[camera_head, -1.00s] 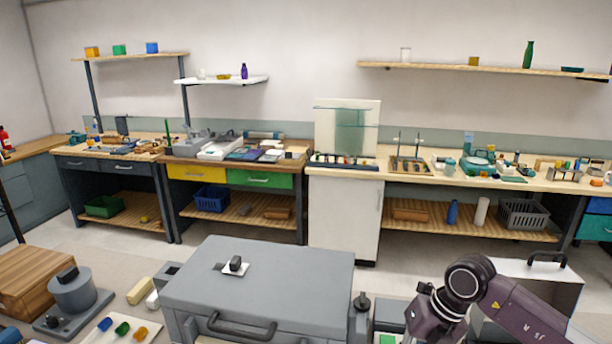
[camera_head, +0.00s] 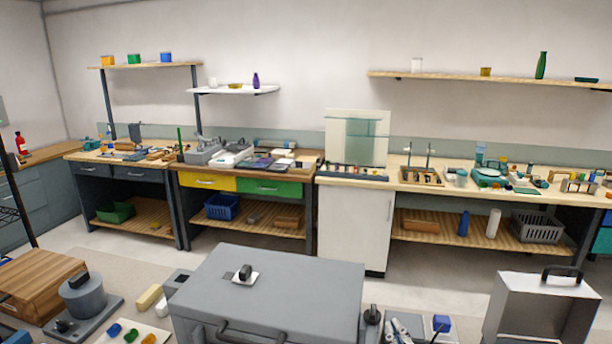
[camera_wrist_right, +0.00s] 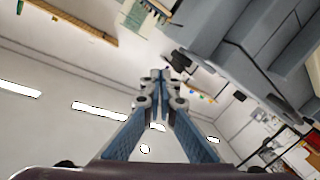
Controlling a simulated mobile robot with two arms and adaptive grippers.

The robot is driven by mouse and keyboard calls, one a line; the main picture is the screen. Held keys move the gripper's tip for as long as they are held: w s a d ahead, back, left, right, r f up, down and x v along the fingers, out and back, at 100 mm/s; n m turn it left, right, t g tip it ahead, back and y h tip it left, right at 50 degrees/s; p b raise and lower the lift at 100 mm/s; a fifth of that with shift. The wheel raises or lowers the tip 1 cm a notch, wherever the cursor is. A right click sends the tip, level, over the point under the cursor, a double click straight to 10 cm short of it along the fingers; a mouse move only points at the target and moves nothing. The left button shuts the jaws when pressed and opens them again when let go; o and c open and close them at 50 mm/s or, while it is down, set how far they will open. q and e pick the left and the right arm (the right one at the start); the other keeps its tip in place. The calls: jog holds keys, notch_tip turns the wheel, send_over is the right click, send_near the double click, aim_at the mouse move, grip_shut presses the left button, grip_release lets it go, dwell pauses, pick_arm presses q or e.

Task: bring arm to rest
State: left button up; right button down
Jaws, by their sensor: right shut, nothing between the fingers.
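My right gripper (camera_wrist_right: 159,76) shows in the right wrist view, with its two blue-padded fingers meeting at the tips. It is shut and empty. Behind its fingertips is open room with a pale surface, lights and tilted furniture, and nothing touches the fingers. In the head view the large dark arm link is out of the picture. Small grey and white pieces show at the bottom edge there, and I cannot tell whether they are my fingertips. My left gripper is in neither view.
A grey box with a handle (camera_head: 270,285) stands at the front centre. A light grey case (camera_head: 540,308) is at the right, a wooden block (camera_head: 38,280) at the left. Workbenches line the back wall, including a white cabinet (camera_head: 350,225). Floor between is clear.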

jog(key=s+d+f+m+g, duration=0.1)
jog(key=s+f+g, duration=0.2)
jog(key=s+f, duration=0.3)
jog(key=s+d+f+m+g+h, duration=0.1)
jog(key=s+f+m+g, duration=0.1)
jog(key=s+f, duration=0.4)
jog(key=s+d+f+m+g, duration=0.1)
jog(key=s+d+f+g, duration=0.1)
jog(key=s+f+g, duration=0.3)
jog(key=shift+s+d+f+h, duration=0.1)
jog(key=shift+s+f+h, duration=0.3)
jog(key=shift+s+f, duration=0.55)
jog(key=s+a+f+g+y, duration=0.1)
jog(key=s+f+g, duration=0.25)
jog(key=s, duration=0.55)
notch_tip(320, 180, down, 28)
jog(key=s+g+b, duration=0.1)
jog(key=b, duration=0.2)
jog(key=s+d+f+g+b, duration=0.1)
jog(key=s+f, duration=0.8)
jog(key=f, duration=0.1)
jog(key=s+d+f+b, duration=0.1)
jog(key=s+f+b, duration=0.1)
jog(key=s+f, duration=0.6)
notch_tip(320, 180, down, 3)
jog(key=shift+s+d+g+b, duration=0.3)
jog(key=shift+s+d+g, duration=0.05)
jog(key=shift+s, duration=0.05)
